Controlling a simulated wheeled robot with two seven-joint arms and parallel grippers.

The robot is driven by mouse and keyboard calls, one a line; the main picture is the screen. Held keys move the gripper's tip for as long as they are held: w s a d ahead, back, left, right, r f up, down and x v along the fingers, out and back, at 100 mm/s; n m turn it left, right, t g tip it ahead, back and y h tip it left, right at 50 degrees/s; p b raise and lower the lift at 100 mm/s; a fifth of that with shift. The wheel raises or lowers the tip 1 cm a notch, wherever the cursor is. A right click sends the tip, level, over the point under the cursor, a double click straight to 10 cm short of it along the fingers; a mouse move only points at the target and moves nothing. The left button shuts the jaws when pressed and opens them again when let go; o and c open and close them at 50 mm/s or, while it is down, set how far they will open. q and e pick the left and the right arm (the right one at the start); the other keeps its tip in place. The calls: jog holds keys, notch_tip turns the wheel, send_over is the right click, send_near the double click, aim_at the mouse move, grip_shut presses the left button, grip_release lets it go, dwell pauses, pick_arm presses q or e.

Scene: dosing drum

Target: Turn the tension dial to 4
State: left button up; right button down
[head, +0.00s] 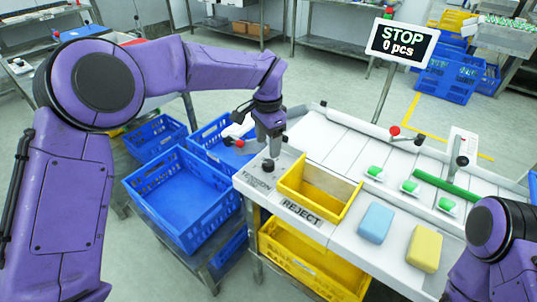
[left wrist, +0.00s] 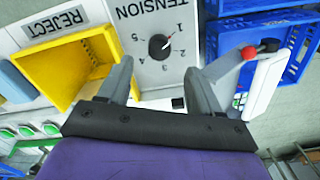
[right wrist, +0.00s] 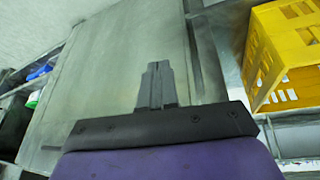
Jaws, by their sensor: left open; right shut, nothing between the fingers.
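The tension dial (left wrist: 159,46) is a small black round knob on a pale panel, with the numbers 1 to 5 around it and the word TENSION above. Its pointer seems to face right, on the side of the 1 and 2; the exact number is hard to tell. In the head view the dial (head: 267,165) stands at the panel's left corner. My left gripper (left wrist: 159,78) is open and empty; its fingers point at the panel, one to each side below the dial, apart from it. It hangs above the dial in the head view (head: 272,138). My right gripper (right wrist: 154,68) is shut and empty.
A yellow REJECT bin (head: 318,193) stands right beside the dial. A red-tipped lever (left wrist: 247,53) is near my left fingers. Blue crates (head: 185,190) are at the left. The sign (head: 403,43) reads STOP, 0 pcs. Blue (head: 376,222) and yellow (head: 424,249) blocks lie on the panel.

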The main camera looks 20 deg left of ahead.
aim_at(269, 162)
pick_arm(q)
jog(key=f, duration=0.3)
jog(key=f+p, duration=0.1)
jog(key=f, duration=0.2)
jog(key=shift+w+d+f, duration=0.15)
jog(key=shift+w+f, duration=0.05)
jog(key=shift+f, duration=0.05)
jog(key=shift+s+f, duration=0.1)
jog(key=shift+f, duration=0.15)
jog(key=shift+c, duration=0.3)
jog(key=c, duration=1)
